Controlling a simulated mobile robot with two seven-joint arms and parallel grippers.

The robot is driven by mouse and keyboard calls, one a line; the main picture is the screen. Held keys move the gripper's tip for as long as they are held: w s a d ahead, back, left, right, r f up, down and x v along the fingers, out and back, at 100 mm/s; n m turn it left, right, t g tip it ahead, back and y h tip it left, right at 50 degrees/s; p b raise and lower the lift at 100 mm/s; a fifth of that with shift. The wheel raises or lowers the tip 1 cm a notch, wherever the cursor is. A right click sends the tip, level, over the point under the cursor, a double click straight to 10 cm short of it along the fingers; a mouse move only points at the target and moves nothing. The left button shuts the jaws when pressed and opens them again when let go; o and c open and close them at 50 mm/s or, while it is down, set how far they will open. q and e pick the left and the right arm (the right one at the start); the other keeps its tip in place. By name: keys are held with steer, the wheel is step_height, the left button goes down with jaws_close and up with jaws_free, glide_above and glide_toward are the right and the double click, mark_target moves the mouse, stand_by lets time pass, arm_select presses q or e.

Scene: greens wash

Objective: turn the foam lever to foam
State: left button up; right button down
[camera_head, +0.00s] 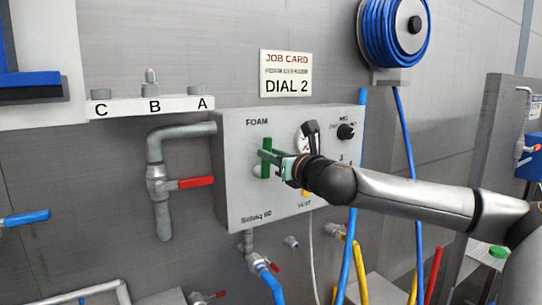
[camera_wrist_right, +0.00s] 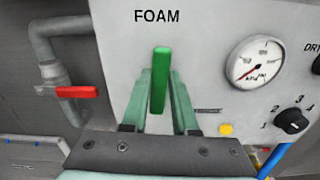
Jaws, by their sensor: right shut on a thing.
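The green foam lever (camera_head: 267,146) sticks out from the front of the grey panel box (camera_head: 240,190), below the word FOAM. In the right wrist view the lever (camera_wrist_right: 160,80) stands close to upright, its top leaning very slightly right. My right gripper (camera_head: 275,160) comes in from the right. Its two pale green fingers (camera_wrist_right: 161,98) are shut on the lever, one on each side. The lever's pivot is hidden behind the fingers and my gripper body. My left gripper is not in view.
A pressure gauge (camera_wrist_right: 258,62) and a black numbered dial (camera_wrist_right: 291,121) sit right of the lever. A red-handled valve (camera_head: 195,183) is on the pipe left of the box. A job card (camera_head: 286,74) reading DIAL 2 hangs above. A blue hose reel (camera_head: 378,35) is upper right.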

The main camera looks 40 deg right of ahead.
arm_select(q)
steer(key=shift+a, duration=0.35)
arm_select(e)
steer(key=shift+a+r+n, duration=0.1)
steer(key=shift+a+n, duration=0.1)
steer(key=shift+n, duration=0.3)
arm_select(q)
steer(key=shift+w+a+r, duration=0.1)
arm_select(e)
steer(key=c, duration=0.7)
jaws_free()
steer(key=shift+w, duration=0.1)
steer(key=shift+a, duration=0.1)
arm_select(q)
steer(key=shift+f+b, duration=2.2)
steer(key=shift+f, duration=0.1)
arm_select(e)
steer(key=shift+v, duration=6.3)
